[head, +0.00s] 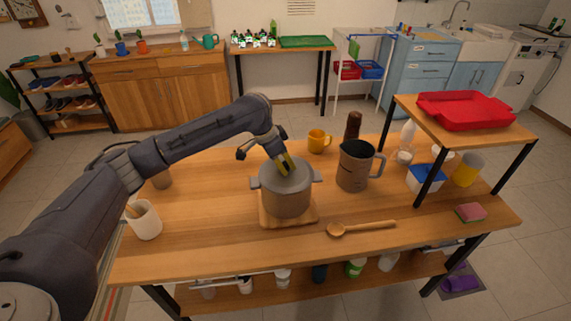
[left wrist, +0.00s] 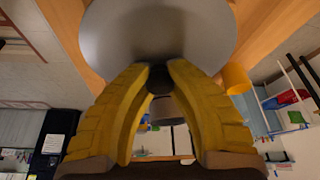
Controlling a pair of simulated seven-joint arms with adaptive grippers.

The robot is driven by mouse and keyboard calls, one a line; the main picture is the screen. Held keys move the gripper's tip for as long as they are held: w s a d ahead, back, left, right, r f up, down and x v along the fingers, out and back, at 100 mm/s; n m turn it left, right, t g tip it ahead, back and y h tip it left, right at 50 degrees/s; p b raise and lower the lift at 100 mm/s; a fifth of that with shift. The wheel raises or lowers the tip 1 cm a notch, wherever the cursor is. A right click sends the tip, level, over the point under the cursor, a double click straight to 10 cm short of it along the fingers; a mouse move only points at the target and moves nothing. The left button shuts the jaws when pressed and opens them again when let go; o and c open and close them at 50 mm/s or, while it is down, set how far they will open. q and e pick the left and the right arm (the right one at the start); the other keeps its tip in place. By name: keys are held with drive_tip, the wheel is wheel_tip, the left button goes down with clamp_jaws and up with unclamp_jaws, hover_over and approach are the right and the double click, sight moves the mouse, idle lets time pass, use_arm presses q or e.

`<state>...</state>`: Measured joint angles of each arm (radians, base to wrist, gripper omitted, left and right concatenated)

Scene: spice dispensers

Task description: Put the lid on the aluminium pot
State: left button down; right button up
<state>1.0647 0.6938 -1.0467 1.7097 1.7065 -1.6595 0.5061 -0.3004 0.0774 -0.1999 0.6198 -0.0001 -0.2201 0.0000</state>
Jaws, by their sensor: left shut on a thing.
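The grey aluminium pot (head: 288,201) stands upright on a wooden board (head: 268,222) near the middle of the table, with a handle on each side. My left gripper (head: 286,167) reaches down over it from the left. Its yellow fingers (left wrist: 160,84) are shut on the dark knob of the grey lid (left wrist: 160,30), which fills the top of the left wrist view. In the head view the lid (head: 297,180) is level over the pot's mouth; I cannot tell whether it rests fully on the rim. My right gripper is not in view.
A large grey mug (head: 354,168) stands close to the pot's right, with a yellow mug (head: 319,141) behind. A wooden spoon (head: 362,228) lies at front right. A white utensil cup (head: 144,220) stands at left. A raised shelf with a red tray (head: 464,108) is at right.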

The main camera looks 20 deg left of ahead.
sight(285, 163)
use_arm(q)
drive_tip(key=shift+f, duration=0.25)
drive_tip(key=c, duration=0.7)
unclamp_jaws()
drive_tip(key=shift+r, duration=0.15)
drive_tip(key=shift+r, duration=3.35)
